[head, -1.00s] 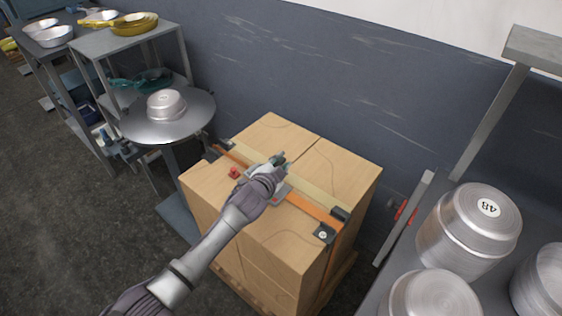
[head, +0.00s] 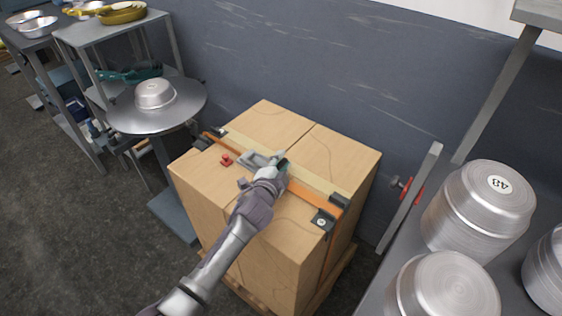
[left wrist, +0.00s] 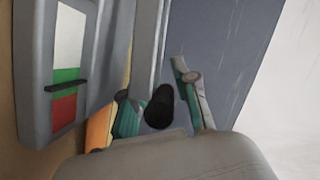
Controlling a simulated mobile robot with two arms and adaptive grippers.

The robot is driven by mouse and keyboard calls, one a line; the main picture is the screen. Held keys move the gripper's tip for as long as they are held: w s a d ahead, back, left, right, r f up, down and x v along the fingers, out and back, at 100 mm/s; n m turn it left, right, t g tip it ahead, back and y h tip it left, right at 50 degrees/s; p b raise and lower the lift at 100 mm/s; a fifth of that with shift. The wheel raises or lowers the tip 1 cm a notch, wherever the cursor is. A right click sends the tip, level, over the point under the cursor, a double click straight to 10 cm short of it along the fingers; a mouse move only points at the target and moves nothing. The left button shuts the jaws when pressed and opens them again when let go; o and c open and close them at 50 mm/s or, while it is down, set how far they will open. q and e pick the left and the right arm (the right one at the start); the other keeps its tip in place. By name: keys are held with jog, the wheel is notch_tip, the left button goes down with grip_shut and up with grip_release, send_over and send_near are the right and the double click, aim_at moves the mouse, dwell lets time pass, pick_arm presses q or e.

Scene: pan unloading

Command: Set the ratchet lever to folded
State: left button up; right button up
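A grey ratchet (head: 256,159) sits on an orange strap (head: 311,198) across the top of a cardboard box stack. My left gripper (head: 279,166) is at the ratchet's right side, low over the box top, and covers part of it. The left wrist view shows the ratchet's grey body with a white, green and red label (left wrist: 66,75), and a dark pointer lies near the green-red border. There the teal-tipped left gripper (left wrist: 160,92) has its fingers apart, with a black round piece (left wrist: 160,107) between them. The exact lever angle is partly hidden. My right gripper is not in view.
A red piece (head: 226,160) lies on the box top (head: 205,174) left of the ratchet. Black corner guards (head: 323,220) hold the strap edges. Metal pots (head: 480,208) stand on the right. A round table (head: 185,102) with a pan stands at left, and the wall is close behind.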

pick_arm(q)
jog(key=shift+o, duration=0.5)
jog(key=shift+s, duration=0.15)
jog(key=v, duration=1.1)
jog(key=shift+s+a+r, duration=0.15)
jog(key=shift+s+r, duration=0.05)
jog(key=shift+s, duration=0.15)
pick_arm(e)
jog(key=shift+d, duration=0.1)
pick_arm(q)
jog(key=shift+f, duration=0.1)
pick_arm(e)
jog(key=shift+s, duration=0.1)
